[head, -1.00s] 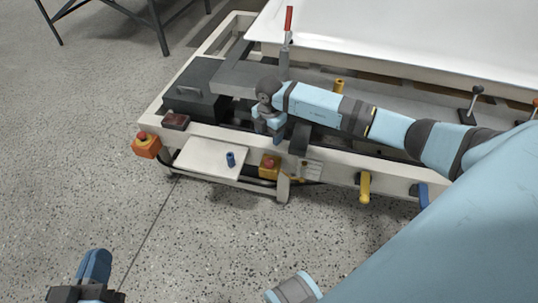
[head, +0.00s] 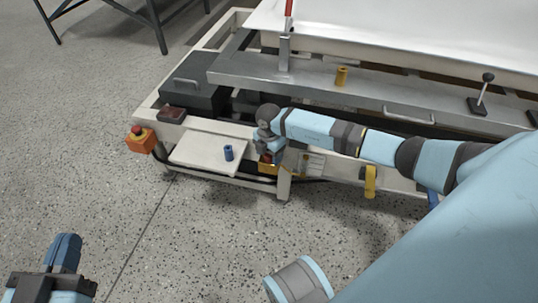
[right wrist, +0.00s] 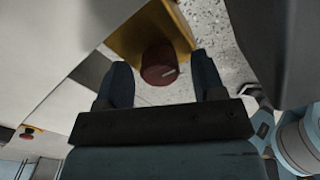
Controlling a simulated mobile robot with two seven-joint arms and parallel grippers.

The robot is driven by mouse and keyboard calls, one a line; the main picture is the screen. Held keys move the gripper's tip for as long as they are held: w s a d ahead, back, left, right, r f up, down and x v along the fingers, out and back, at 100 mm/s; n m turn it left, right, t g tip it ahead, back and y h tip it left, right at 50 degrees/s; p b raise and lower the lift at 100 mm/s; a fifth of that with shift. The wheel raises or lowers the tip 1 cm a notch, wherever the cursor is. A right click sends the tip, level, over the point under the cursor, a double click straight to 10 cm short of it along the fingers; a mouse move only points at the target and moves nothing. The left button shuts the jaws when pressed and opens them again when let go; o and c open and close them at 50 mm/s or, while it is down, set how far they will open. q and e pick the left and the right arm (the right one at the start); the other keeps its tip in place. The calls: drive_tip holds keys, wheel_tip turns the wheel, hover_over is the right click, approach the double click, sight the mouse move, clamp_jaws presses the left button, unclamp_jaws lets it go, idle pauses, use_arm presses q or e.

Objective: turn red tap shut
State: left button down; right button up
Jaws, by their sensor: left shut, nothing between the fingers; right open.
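The red tap is a round dark red knob (right wrist: 158,66) with a pale line on its face, on a yellow mount (right wrist: 140,32) in the right wrist view. In the head view the yellow mount (head: 292,168) sits at the frame's front, mostly hidden by my right gripper (head: 268,150). My right gripper (right wrist: 162,74) is open, with the knob showing between its fingertips; I cannot tell how far the knob reaches between them. My left gripper (head: 64,252) is shut and empty, over the floor at the lower left.
A white shelf (head: 195,152) with a blue cylinder (head: 228,153) is left of my right gripper. An orange box with a red button (head: 138,138) hangs at the corner. Yellow (head: 370,182) and blue (head: 432,197) handles are to the right. The floor in front is clear.

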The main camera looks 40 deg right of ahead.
drive_tip(key=c, duration=0.9)
